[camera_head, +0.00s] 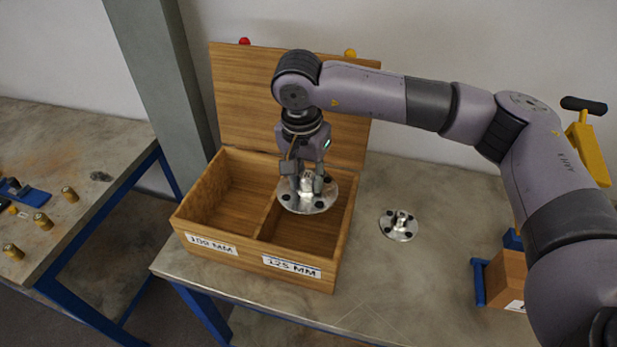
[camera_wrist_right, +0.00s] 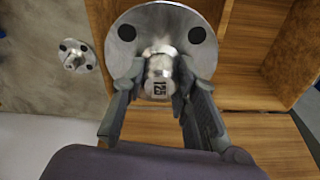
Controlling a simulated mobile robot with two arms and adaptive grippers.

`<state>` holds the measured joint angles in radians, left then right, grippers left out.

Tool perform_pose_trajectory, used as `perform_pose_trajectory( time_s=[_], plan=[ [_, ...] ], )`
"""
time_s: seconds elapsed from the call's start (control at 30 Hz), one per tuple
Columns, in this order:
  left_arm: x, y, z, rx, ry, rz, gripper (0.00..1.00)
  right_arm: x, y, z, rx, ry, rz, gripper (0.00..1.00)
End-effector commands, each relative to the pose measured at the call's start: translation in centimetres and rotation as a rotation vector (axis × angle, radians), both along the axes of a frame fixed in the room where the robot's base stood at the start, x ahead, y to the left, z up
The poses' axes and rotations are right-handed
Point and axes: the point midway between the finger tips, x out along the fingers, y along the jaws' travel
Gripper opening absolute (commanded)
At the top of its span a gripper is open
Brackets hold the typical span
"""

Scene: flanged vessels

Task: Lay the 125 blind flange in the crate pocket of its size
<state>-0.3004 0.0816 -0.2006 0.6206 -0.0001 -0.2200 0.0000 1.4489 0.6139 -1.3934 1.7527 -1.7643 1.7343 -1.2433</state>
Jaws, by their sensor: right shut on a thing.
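The 125 blind flange (camera_head: 297,203) is a round silver disc with dark bolt holes and a central knob. My right gripper (camera_head: 308,183) is shut on its knob and holds it over the wooden crate (camera_head: 215,257), at the 125 MM pocket (camera_head: 309,236) near the divider. The pocket labelled 100 MM (camera_head: 233,195) is on the left and empty. I cannot tell the exact gap between flange and crate. My left gripper is out of view.
A smaller flange (camera_head: 398,225) lies on the table (camera_head: 375,285) right of the crate; it also shows in the wrist view (camera_wrist_right: 77,56). The crate's lid (camera_head: 245,100) stands open behind. A wooden block (camera_head: 507,278) is at the right. Brass parts (camera_head: 43,221) lie on the left bench.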

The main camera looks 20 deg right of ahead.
Motion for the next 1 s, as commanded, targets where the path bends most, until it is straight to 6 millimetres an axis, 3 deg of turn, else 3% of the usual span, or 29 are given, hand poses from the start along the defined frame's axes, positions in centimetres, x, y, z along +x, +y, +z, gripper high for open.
perform_pose_trajectory(
  time_s=[0.3,0.5,0.83,1.0],
  plan=[
    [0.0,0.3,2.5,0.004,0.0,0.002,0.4,0.0,0.0,-6.8,0.001,0.0,-0.004,0.0],
    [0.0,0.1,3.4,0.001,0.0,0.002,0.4,0.1,0.0,-10.3,0.002,-0.002,-0.005,0.0],
    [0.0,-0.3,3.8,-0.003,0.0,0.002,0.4,0.1,0.0,-12.5,0.002,-0.003,-0.005,0.0],
    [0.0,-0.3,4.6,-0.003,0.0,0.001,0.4,0.1,0.0,-14.7,0.001,-0.003,-0.006,0.0]
  ],
)
